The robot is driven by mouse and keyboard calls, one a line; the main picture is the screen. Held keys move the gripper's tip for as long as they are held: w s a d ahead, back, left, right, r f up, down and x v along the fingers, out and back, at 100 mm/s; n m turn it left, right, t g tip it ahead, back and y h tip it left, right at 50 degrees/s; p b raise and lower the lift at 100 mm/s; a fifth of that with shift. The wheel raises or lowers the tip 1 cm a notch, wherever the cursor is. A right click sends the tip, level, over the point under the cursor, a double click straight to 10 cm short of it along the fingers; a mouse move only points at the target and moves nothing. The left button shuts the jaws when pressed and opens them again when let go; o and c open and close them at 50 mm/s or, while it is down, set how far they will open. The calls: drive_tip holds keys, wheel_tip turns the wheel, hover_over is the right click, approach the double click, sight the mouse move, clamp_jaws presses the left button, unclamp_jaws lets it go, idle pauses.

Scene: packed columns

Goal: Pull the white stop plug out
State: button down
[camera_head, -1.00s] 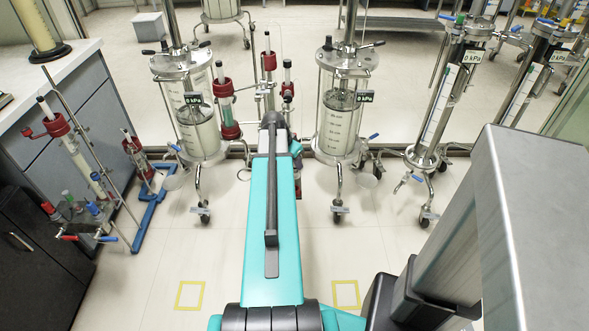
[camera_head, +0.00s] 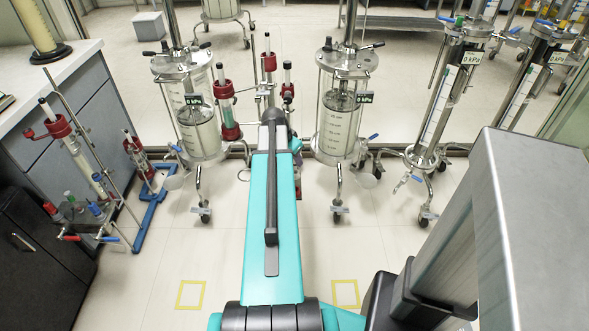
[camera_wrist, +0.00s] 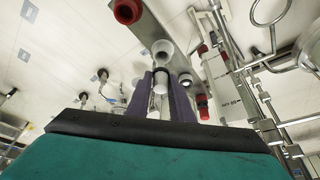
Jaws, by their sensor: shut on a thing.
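In the wrist view my gripper (camera_wrist: 162,98) has two purple fingers, closed on a small white piece, the white stop plug (camera_wrist: 160,82), which shows between them. A white flared, funnel-like end (camera_wrist: 162,48) with a dark band below it lies just beyond the fingertips. I cannot tell whether the plug is still seated in its fitting. In the head view my arm hides the gripper and the plug.
Two clear columns on wheeled stands (camera_head: 197,125) and (camera_head: 342,125) flank my arm. Slimmer columns (camera_head: 440,105) stand at right. A glassware rack with red clamps (camera_head: 75,150) stands at left by the counter (camera_head: 60,65).

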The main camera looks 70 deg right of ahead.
drive_tip(key=shift+r+p, duration=1.15)
drive_tip(key=shift+r, duration=0.95)
